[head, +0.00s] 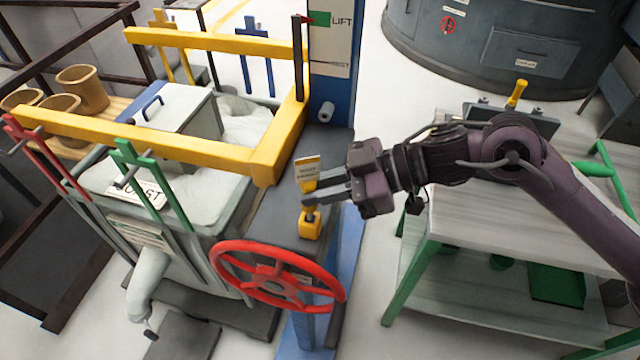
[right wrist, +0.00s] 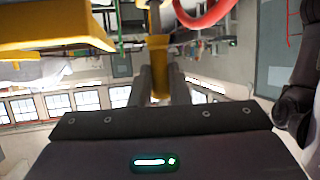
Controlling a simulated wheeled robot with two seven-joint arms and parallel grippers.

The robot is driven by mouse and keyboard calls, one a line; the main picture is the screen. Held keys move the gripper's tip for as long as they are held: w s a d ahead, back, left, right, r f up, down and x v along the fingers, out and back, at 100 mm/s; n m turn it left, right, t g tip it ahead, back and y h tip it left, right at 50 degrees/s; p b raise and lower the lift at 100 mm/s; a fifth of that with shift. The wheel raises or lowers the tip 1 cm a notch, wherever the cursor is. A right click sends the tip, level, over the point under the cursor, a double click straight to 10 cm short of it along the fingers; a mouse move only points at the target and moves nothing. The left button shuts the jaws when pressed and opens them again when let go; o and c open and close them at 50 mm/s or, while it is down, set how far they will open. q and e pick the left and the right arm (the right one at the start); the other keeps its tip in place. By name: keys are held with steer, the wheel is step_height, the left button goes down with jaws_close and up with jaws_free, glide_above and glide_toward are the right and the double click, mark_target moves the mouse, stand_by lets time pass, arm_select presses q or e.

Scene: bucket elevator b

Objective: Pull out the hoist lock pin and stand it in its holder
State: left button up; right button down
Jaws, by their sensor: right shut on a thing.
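My right gripper (head: 308,197) is shut on a yellow pin (head: 309,187), which I take for the hoist lock pin. A small printed tag (head: 307,168) shows at its top. The pin stands roughly upright above a yellow block (head: 310,226) on the dark deck beside the hopper. I cannot tell whether its lower end is inside the block, or whether that block is the lock or the holder. In the right wrist view the yellow pin (right wrist: 158,72) shows between the two dark fingers (right wrist: 161,92). My left gripper is not in view.
A red handwheel (head: 277,277) is just below the block. A yellow frame (head: 160,136) spans the hopper at left. A blue post (head: 332,90) with a LIFT sign rises behind. A table (head: 480,215) stands at right, with a yellow-handled item (head: 516,93) at its back.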

steer(key=shift+f+b, duration=0.9)
steer(key=shift+f, duration=0.7)
steer(key=c, duration=1.3)
jaws_free()
steer(key=shift+d, duration=0.1)
steer(key=shift+d+r, duration=0.15)
steer(key=shift+d, duration=0.2)
steer(key=b+v, duration=0.2)
steer(key=v, duration=0.5)
